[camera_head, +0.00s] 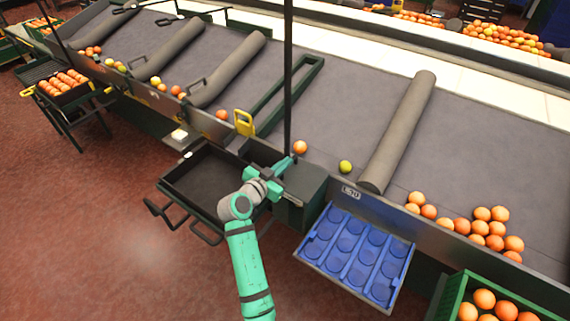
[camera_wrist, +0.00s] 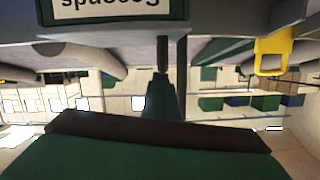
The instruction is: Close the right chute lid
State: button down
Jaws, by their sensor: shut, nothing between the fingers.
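My gripper (camera_head: 287,166) is shut and empty. It is at the conveyor's front edge, beside a dark post and above a dark green box (camera_head: 301,190). In the wrist view its fingers (camera_wrist: 162,85) point away from the camera, under a pale edge with an upside-down label (camera_wrist: 112,8). A yellow handle (camera_head: 243,122) stands on the front edge to the left of my gripper; a yellow handle also shows in the wrist view (camera_wrist: 272,52). A green frame (camera_head: 290,92) slants up the belt behind it. I cannot tell for sure which part is the right chute lid.
A black open tray (camera_head: 178,183) with handles is left of my gripper. A blue cupped tray (camera_head: 358,250) is to the right, empty. Oranges lie on the belt (camera_head: 330,125) and in a green crate (camera_head: 455,297). Red floor (camera_head: 110,230) is clear at left.

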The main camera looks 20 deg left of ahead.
jog(key=s+a+r, duration=0.2)
jog(key=s+r, duration=0.4)
jog(key=s, duration=0.4)
jog(key=s+d+f+n+y, duration=0.2)
jog(key=s+d+f, duration=0.1)
jog(key=s+f, duration=0.25)
jog(key=s+d+f+n+g+y, duration=0.1)
jog(key=s+d+f+n, duration=0.15)
jog(key=s+f, duration=0.35)
jog(key=s+d+f+n+y, duration=0.1)
jog(key=s+d+f+y, duration=0.1)
jog(key=s+d+f, duration=0.65)
jog(key=s, duration=0.7)
jog(key=s+d+r, duration=0.3)
jog(key=s+r, duration=0.1)
jog(key=s, duration=0.3)
jog(key=s+d+r+t, duration=0.1)
jog(key=s+d+r, duration=0.2)
jog(key=s, duration=0.4)
jog(key=shift+d+r+t+h, duration=0.3)
jog(key=shift+r+h, duration=0.1)
jog(key=shift+r, duration=0.3)
